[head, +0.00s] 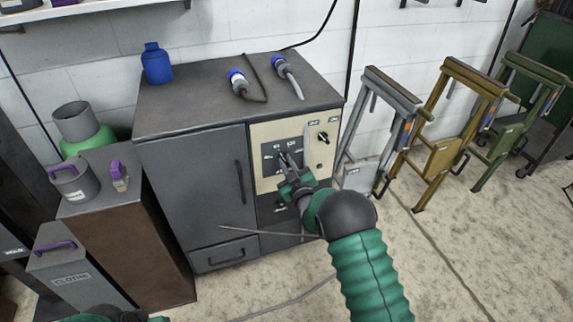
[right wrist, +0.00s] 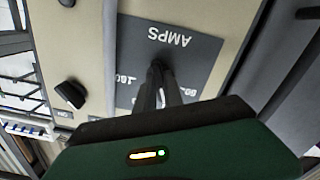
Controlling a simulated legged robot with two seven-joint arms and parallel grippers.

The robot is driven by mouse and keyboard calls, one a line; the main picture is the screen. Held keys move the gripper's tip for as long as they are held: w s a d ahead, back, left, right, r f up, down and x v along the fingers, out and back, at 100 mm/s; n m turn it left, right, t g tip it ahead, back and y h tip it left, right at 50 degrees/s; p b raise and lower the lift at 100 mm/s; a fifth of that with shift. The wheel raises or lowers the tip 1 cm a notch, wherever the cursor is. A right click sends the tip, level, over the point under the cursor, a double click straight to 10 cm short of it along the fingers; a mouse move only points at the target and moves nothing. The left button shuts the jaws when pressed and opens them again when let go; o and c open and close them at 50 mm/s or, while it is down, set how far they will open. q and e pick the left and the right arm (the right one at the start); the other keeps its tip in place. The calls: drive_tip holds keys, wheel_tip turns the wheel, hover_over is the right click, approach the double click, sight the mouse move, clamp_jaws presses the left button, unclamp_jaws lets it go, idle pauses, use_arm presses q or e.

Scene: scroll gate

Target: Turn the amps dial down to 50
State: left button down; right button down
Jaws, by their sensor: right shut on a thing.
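The amps dial sits on a dark plate (head: 270,156) on the cream control panel (head: 263,134) of a grey cabinet. In the right wrist view the plate (right wrist: 196,52) appears upside down with the word AMPS and a few numbers. My right gripper (head: 287,160) is at the plate, its fingers shut on the dial (right wrist: 158,66). The fingers hide most of the dial, so I cannot read its setting. Part of my left arm (head: 110,315) shows at the bottom left edge; its gripper is out of view.
A black switch knob (head: 323,137) is at the panel's upper right; it also shows in the right wrist view (right wrist: 70,94). The cabinet top (head: 200,100) holds a blue bottle (head: 156,63) and two blue-ended plugs (head: 238,82). Folded stands (head: 455,125) lean at the right. Floor in front is mostly clear.

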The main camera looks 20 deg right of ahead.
drive_tip(key=n, duration=0.5)
drive_tip(key=shift+a+n+b, duration=0.15)
drive_tip(key=shift+n+b, duration=0.15)
drive_tip(key=shift+b, duration=0.05)
drive_tip(key=shift+a+f+n, duration=0.1)
drive_tip(key=shift+f+n, duration=0.05)
drive_tip(key=shift+n, duration=1.95)
drive_tip(key=c, duration=1.5)
unclamp_jaws()
drive_tip(key=shift+o, duration=0.2)
drive_tip(key=shift+s, duration=0.1)
drive_tip(key=shift+s, duration=0.35)
drive_tip(key=s+p, duration=0.3)
drive_tip(key=s, duration=1.3)
drive_tip(key=shift+d+p, duration=0.3)
drive_tip(key=shift+p, duration=0.05)
